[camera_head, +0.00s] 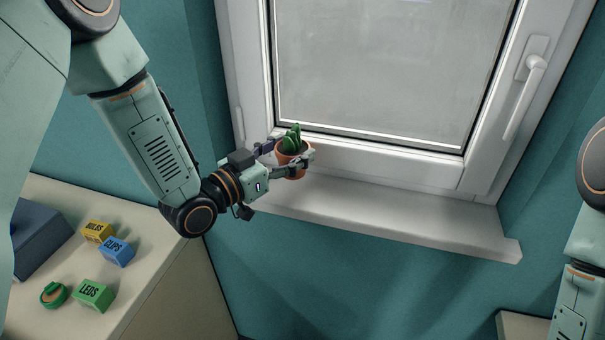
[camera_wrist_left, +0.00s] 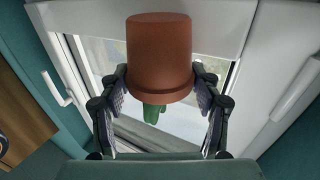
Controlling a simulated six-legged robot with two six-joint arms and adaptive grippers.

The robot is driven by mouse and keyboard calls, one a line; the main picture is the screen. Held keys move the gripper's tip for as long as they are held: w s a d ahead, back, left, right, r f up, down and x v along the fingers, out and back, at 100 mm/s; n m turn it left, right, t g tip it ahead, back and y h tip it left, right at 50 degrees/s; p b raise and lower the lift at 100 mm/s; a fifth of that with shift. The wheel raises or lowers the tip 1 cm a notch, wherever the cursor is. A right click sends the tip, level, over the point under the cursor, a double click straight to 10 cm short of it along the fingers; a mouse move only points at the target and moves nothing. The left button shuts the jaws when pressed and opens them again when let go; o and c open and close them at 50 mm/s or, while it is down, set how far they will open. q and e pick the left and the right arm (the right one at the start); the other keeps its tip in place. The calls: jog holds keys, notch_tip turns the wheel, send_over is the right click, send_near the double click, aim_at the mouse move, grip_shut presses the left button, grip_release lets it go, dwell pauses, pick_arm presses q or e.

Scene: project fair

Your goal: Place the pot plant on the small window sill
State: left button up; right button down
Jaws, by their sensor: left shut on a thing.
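The pot plant (camera_head: 291,146) is a small green succulent in a terracotta pot. My left gripper (camera_head: 286,160) is shut on the pot, with a finger on each side. In the head view it is at the left part of the white window sill (camera_head: 400,214); I cannot tell whether the pot's base touches the sill. In the left wrist view the pot (camera_wrist_left: 158,55) shows upside down between the fingers (camera_wrist_left: 160,98), its green plant (camera_wrist_left: 153,114) pointing down in the picture. My right gripper is not in view; only part of my right arm shows at the right edge.
The closed white window (camera_head: 385,70) with its handle (camera_head: 525,95) stands behind the sill. The sill's middle and right are bare. At left, a cabinet (camera_head: 150,270) bears boxes marked BULBS (camera_head: 97,232), CLIPS (camera_head: 116,252) and LEDS (camera_head: 94,295), plus a round green thing (camera_head: 54,295).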

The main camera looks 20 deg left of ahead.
pick_arm(q)
jog(key=shift+s+a+f, duration=0.35)
jog(key=shift+s+f, duration=0.05)
jog(key=shift+f, duration=0.2)
jog(key=f, duration=0.2)
jog(key=w+d+f, duration=0.1)
jog(key=f, duration=0.1)
jog(key=shift+s+a+r, duration=0.2)
jog(key=shift+s+a, duration=0.1)
jog(key=shift+a, duration=0.05)
jog(key=shift+s+f, duration=0.1)
jog(key=shift+f, duration=0.1)
jog(key=o, duration=0.9)
jog(key=shift+d, duration=0.2)
jog(key=o, duration=0.3)
jog(key=shift+w+d+f, duration=0.1)
jog(key=shift+w+f, duration=0.1)
jog(key=shift+w, duration=0.2)
jog(key=shift+o, duration=0.5)
jog(key=shift+s+a+r, duration=0.15)
jog(key=shift+s+a, duration=0.15)
jog(key=shift+d+r, duration=0.15)
jog(key=shift+r, duration=0.1)
jog(key=v, duration=1.1)
jog(key=shift+s, duration=0.2)
